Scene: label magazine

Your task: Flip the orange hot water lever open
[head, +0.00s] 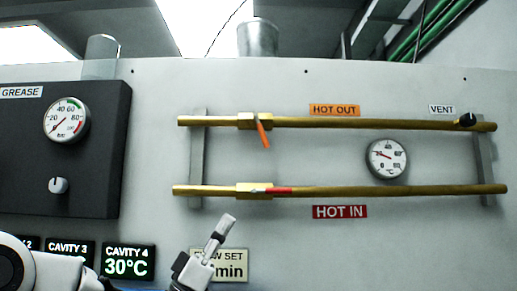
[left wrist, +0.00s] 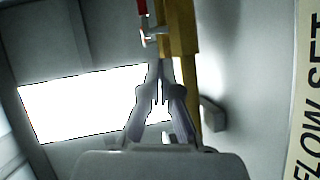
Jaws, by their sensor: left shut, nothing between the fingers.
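The orange lever (head: 263,134) sits on the brass valve of the upper pipe (head: 350,123), left of the orange HOT OUT label (head: 334,110). It points down and slightly right, across the pipe. My left gripper (head: 228,219) is shut and empty, below the lower pipe and well below the orange lever. In the left wrist view its closed fingers (left wrist: 160,68) point up toward a brass valve (left wrist: 180,30) with a red lever (left wrist: 142,8). The orange lever cannot be made out there. My right gripper is not in view.
The lower pipe (head: 400,190) carries the red lever (head: 280,190), lying along it, above a HOT IN label (head: 340,212). A round gauge (head: 386,158) sits between the pipes. Upright brackets (head: 198,155) hold the pipe ends. A dark grease panel (head: 100,150) is at left.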

